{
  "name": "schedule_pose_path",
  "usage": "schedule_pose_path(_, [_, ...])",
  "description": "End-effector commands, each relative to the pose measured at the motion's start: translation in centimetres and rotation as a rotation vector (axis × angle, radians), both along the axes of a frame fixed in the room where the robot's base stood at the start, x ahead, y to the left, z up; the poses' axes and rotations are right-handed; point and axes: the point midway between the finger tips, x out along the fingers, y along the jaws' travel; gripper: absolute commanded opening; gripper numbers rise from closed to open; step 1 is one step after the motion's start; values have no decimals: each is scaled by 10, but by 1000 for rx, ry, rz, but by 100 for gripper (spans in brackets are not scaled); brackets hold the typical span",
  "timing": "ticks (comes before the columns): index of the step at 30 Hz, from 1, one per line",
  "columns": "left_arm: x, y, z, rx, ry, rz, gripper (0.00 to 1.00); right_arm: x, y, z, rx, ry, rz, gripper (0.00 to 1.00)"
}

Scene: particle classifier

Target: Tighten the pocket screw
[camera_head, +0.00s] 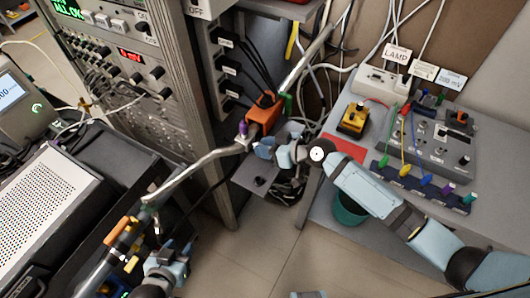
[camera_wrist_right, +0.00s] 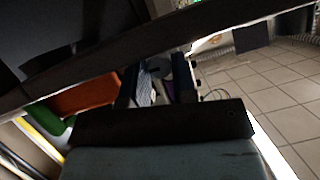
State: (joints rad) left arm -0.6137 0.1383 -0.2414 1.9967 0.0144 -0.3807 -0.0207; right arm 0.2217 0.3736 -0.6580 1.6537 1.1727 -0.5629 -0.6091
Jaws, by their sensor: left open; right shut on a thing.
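My right gripper (camera_head: 262,147) is just below the block. The orange block (camera_wrist_right: 88,97) and green knob (camera_wrist_right: 57,126) lie to the left there. I cannot tell which part is the pocket screw; the grip hides it. My left gripper (camera_head: 163,243) is open at the lower left, near the rod's lower end.
An equipment rack (camera_head: 135,100) with black cables stands behind the rod. On the right, a grey table holds a control box (camera_head: 425,145), a yellow device (camera_head: 355,118) and a red mat (camera_head: 345,148). A teal bin (camera_head: 349,211) is under it. The floor between (camera_head: 255,255) is clear.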

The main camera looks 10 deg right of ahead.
Motion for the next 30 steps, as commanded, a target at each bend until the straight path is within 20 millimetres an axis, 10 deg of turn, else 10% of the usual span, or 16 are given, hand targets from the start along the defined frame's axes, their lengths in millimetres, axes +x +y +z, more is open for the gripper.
schedule_pose_path(24, [0,5,-23,7,0,5,43,0,-1,-1,79,111,1,2])
schedule_pose_path(25, [0,5,-23,7,0,5,43,0,-1,-1,79,111,1,33])
schedule_pose_path(30, [0,4,-23,7,0,5,43,1,-1,-1,79,110,0,51])
